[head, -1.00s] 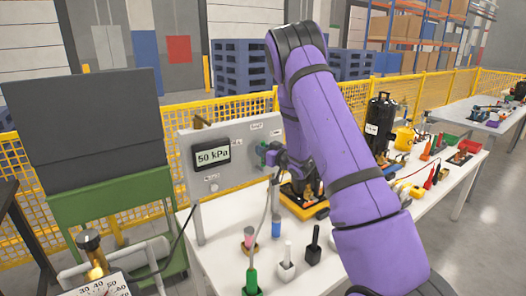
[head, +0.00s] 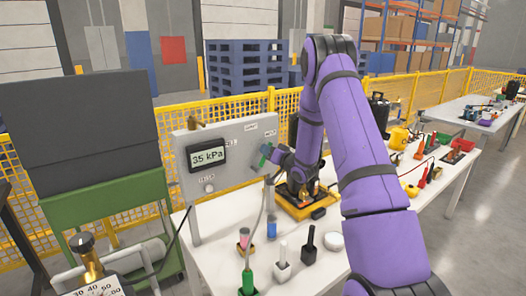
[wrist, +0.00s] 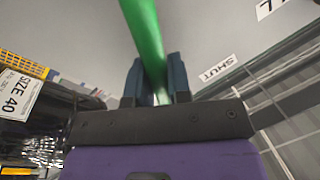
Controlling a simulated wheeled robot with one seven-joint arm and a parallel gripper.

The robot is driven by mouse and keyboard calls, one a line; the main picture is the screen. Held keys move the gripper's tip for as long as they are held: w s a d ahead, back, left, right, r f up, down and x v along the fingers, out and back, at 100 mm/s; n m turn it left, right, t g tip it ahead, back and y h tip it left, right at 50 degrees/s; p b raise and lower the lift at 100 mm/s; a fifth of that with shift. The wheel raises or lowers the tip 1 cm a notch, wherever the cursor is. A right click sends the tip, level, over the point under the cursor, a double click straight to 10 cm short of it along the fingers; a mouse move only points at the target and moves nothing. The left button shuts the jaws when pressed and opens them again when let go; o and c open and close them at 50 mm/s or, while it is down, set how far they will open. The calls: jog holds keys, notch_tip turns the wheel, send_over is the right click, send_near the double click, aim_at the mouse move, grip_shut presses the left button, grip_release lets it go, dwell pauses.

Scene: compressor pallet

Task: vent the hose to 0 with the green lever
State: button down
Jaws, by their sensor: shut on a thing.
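The green lever (head: 265,155) is on the right part of the grey panel (head: 230,176), tilted in the head view. My gripper (head: 275,155) is at the lever, in front of the panel. In the wrist view the green lever (wrist: 147,40) runs down between the two dark fingers of my gripper (wrist: 156,82), which are shut on it. A "SHUT" label (wrist: 217,68) is to the right of the lever there. The display (head: 208,154) on the panel reads 35 kPa. The hose (head: 257,215) hangs below the panel to a green-ended fitting (head: 248,284) on the table.
A yellow-based device (head: 303,204) stands right of the panel.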

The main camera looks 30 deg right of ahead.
jog(key=shift+d+f+m+t+h, duration=0.2)
jog(key=shift+d+f+m, duration=0.35)
jog(key=shift+m, duration=0.55)
jog(key=shift+d+f+m+t+h, duration=0.1)
jog(key=shift+d+f+m+h, duration=0.35)
jog(key=shift+m, duration=0.65)
jog(key=shift+d, duration=0.2)
jog(key=c, duration=1.1)
grip_release()
jog(key=s, duration=0.3)
jog(key=s+d+f, duration=0.1)
jog(key=s, duration=0.6)
jog(key=shift+s+d+f, duration=0.25)
jog(key=shift+d+f, duration=0.1)
